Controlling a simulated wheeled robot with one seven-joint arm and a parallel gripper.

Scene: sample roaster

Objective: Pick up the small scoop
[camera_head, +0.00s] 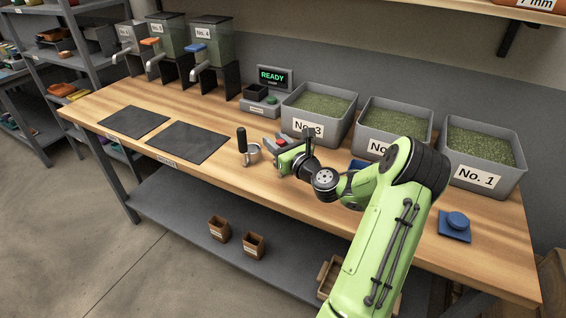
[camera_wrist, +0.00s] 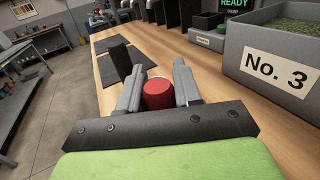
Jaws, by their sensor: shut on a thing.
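My gripper (camera_head: 272,147) is low over the middle of the workbench. Its two grey fingers (camera_wrist: 158,85) are closed on both sides of a red, round-topped handle, which I take to be the small scoop (camera_wrist: 158,94). The red top also shows in the head view (camera_head: 281,142). The scoop's lower part is hidden by the fingers and my gripper's body, so I cannot tell whether it touches the bench. A second scoop with an upright black handle (camera_head: 242,140) and a metal cup stands just left of the fingertips; its handle also shows in the wrist view (camera_wrist: 121,62).
Grey bins of green beans, No. 3 (camera_head: 318,117) nearest, stand along the back right. A scale with a READY display (camera_head: 273,76) is behind my gripper. Dark mats (camera_head: 188,141) lie left on the bench (camera_head: 215,112). A blue item (camera_head: 455,222) lies at right.

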